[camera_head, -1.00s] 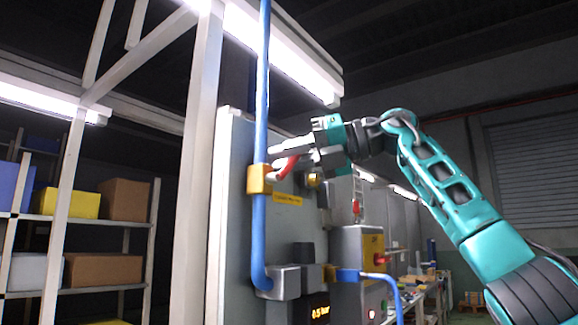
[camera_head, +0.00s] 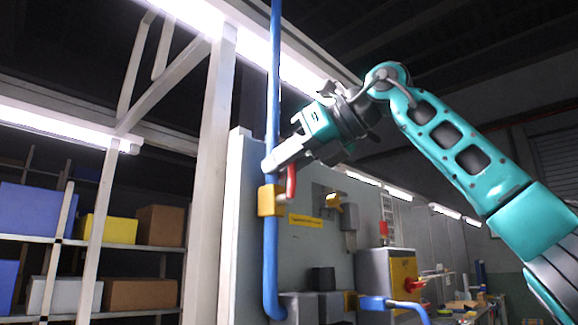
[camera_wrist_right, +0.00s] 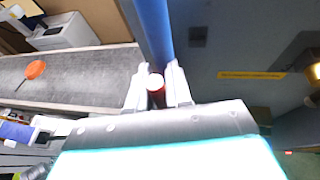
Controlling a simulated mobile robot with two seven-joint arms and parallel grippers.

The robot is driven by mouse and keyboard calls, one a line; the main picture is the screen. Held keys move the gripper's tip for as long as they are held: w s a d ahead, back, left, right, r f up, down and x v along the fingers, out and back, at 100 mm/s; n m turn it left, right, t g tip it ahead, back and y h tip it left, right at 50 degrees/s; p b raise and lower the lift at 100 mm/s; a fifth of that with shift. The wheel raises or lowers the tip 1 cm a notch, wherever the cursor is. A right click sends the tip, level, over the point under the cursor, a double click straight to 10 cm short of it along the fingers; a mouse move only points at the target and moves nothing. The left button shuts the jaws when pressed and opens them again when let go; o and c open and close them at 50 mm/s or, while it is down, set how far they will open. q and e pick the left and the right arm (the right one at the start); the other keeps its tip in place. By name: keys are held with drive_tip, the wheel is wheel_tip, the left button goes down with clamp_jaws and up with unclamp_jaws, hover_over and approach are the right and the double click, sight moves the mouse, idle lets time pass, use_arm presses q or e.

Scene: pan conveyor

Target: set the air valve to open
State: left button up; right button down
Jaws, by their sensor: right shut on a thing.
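The air valve has a yellow body (camera_head: 270,200) on a vertical blue pipe (camera_head: 273,100). Its red handle (camera_head: 291,183) stands nearly upright, beside the pipe on its right. My right gripper (camera_head: 284,160) is shut on the upper end of the handle, above the valve body. In the right wrist view the handle's red end (camera_wrist_right: 157,97) sits between the two fingers, with the blue pipe (camera_wrist_right: 154,35) just beyond. The fingers hide part of the handle. My left gripper is not in view.
A grey panel (camera_head: 240,215) stands behind the pipe, with a yellow label (camera_head: 305,220) on it. A yellow box with a red knob (camera_head: 414,285) is at the lower right. Shelves with boxes (camera_head: 160,226) stand at the left.

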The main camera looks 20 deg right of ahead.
idle(0.6)
drive_tip(key=c, duration=1.1)
unclamp_jaws()
drive_tip(key=shift+a, duration=0.1)
drive_tip(key=shift+s, duration=0.1)
drive_tip(key=v, duration=1.3)
drive_tip(key=shift+a+r, duration=0.1)
drive_tip(key=shift+r, duration=0.05)
